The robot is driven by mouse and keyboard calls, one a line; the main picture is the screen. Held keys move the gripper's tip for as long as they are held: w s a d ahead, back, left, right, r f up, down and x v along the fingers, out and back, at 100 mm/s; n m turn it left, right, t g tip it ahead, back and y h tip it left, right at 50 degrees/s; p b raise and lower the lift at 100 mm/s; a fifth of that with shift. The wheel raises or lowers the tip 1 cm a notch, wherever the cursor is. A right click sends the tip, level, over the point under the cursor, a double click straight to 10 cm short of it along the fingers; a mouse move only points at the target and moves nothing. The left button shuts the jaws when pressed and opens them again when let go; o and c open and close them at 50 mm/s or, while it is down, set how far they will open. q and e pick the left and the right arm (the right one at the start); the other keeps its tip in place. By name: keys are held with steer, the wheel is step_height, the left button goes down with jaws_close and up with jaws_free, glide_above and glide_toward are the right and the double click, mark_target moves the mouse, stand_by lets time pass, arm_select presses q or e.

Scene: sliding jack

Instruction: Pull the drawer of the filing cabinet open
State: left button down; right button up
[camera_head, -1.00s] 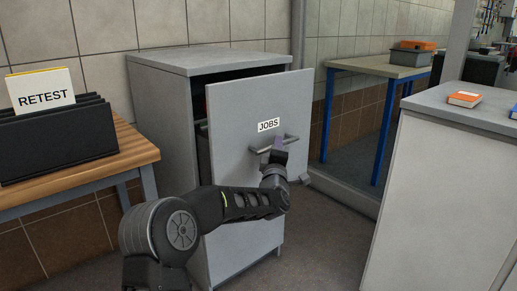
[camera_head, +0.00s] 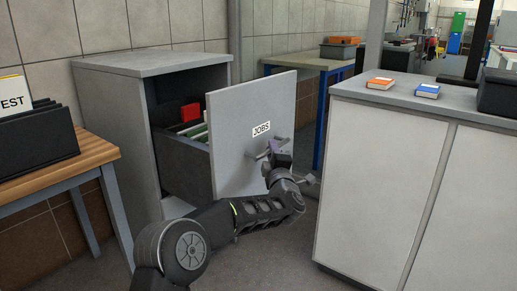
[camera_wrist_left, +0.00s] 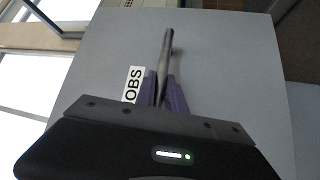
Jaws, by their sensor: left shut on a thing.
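The grey filing cabinet (camera_head: 118,140) stands against the tiled wall. Its drawer (camera_head: 185,165) is pulled well out, with a red item and several folders showing inside. The drawer front (camera_head: 235,110) carries a JOBS label (camera_head: 261,129). My left gripper (camera_head: 275,157) is at the bar handle (camera_wrist_left: 167,45) on that front. In the left wrist view, the purple fingers of the left gripper (camera_wrist_left: 162,90) are shut on the handle, which runs between them. Part of the handle is hidden by the gripper in the head view. My right gripper is not in view.
A wooden table (camera_head: 90,152) with a black file holder (camera_head: 35,140) stands at the left. A grey-topped counter (camera_head: 400,170) stands close on the right, with an orange book (camera_head: 380,83) and a blue book (camera_head: 427,91). Some floor shows between drawer and counter.

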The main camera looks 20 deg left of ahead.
arm_select(q)
steer(key=s+d, duration=0.2)
steer(key=d, duration=0.4)
steer(key=shift+d+b, duration=0.3)
steer(key=shift+d, duration=0.05)
steer(key=c, duration=1.4)
jaws_free()
steer(key=shift+s+d, duration=0.1)
steer(key=p+v, duration=0.1)
steer(key=v, duration=0.6)
steer(key=shift+s+f, duration=0.15)
steer(key=shift+s, duration=0.1)
steer(key=shift+w+d, duration=0.1)
steer(key=shift+d, duration=0.1)
